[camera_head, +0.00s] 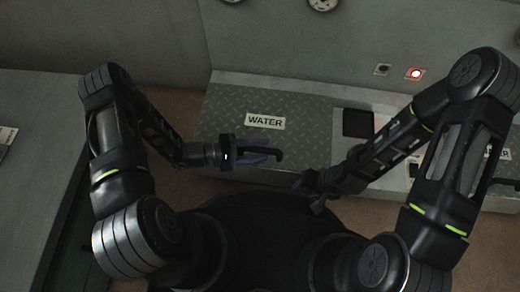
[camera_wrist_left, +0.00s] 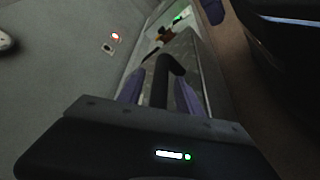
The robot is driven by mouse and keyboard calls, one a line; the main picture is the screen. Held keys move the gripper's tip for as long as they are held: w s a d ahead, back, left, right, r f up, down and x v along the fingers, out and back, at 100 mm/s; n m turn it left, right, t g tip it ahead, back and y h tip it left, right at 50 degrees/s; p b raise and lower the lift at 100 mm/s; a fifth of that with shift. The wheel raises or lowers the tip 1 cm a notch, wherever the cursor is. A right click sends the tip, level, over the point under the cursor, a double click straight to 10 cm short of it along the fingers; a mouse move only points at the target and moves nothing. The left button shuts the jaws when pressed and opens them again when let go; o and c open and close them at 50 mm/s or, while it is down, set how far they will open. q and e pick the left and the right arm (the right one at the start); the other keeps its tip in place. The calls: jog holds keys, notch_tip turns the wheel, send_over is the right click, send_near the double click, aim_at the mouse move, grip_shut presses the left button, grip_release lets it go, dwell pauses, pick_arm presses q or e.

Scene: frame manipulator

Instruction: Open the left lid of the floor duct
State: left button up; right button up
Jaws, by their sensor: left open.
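The left lid (camera_head: 225,115) of the floor duct is a grey diamond-plate panel with a white WATER label (camera_head: 265,121); it lies flat and looks closed. Its black handle (camera_head: 279,154) sticks out at the lid's front edge. My left gripper (camera_head: 262,152) is open at this handle. In the left wrist view, the black hooked handle (camera_wrist_left: 162,80) stands between the two purple fingers (camera_wrist_left: 160,95), with no clear grip on it. My right gripper (camera_head: 300,182) is low in front of the duct, right of the handle; its jaw opening is too small and dark to tell.
A dark square opening (camera_head: 357,123) lies right of the left lid. A second labelled lid at the right is partly hidden by my right arm. The wall behind has a lit red button (camera_head: 415,73) and a dark one (camera_head: 382,69). A grey cabinet (camera_head: 35,140) stands at the left.

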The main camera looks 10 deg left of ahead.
pick_arm(q)
jog(key=shift+d, duration=0.15)
jog(key=shift+c, duration=0.4)
grip_shut()
dwell(1.0)
